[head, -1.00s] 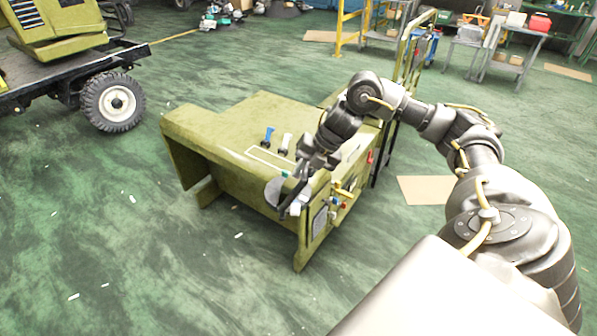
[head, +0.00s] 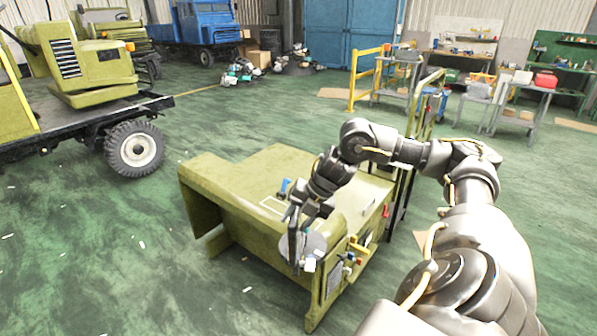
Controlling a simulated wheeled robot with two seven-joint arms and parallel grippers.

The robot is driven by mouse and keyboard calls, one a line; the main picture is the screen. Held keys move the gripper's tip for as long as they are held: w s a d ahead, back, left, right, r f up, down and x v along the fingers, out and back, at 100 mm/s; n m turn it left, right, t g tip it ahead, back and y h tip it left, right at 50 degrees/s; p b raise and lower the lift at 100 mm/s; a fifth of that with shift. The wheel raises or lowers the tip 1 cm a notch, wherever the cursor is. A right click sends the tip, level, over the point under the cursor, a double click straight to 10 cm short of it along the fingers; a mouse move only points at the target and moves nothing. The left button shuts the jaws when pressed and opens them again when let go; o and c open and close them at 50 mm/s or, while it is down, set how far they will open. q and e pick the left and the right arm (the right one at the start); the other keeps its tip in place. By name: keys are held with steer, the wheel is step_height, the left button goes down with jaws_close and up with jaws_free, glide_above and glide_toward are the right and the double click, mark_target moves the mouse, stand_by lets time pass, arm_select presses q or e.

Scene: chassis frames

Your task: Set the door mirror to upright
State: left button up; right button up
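The olive-green chassis frame (head: 240,205) stands on the floor in the middle of the head view. A round, pale grey disc, which looks like the door mirror (head: 316,243), is at its front corner. My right gripper (head: 296,262) points down at this corner. Its dark fingers overlap the disc in the picture and cover part of it. Whether they grip it or only touch it is too small to tell. The disc's exact tilt is also unclear. My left gripper is out of view.
A blue lever (head: 284,187) stands on top of the frame, close to my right wrist. Small coloured controls (head: 352,258) sit on the frame's right end. A flatbed vehicle (head: 110,125) is at the left. The green floor in front is clear.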

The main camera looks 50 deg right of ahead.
steer(key=shift+w+a+f, duration=0.1)
steer(key=shift+w+f, duration=0.15)
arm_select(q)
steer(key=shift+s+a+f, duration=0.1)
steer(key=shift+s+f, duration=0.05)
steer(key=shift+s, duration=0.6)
arm_select(e)
steer(key=shift+s+d, duration=0.15)
steer(key=shift+d, duration=0.05)
steer(key=shift+r, duration=0.1)
steer(key=shift+s+d+r, duration=0.1)
steer(key=shift+d+r, duration=0.1)
steer(key=shift+r, duration=0.25)
arm_select(q)
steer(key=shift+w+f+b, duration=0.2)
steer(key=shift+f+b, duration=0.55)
steer(key=shift+b, duration=0.05)
arm_select(e)
steer(key=v, duration=0.9)
steer(key=shift+s+r, duration=0.3)
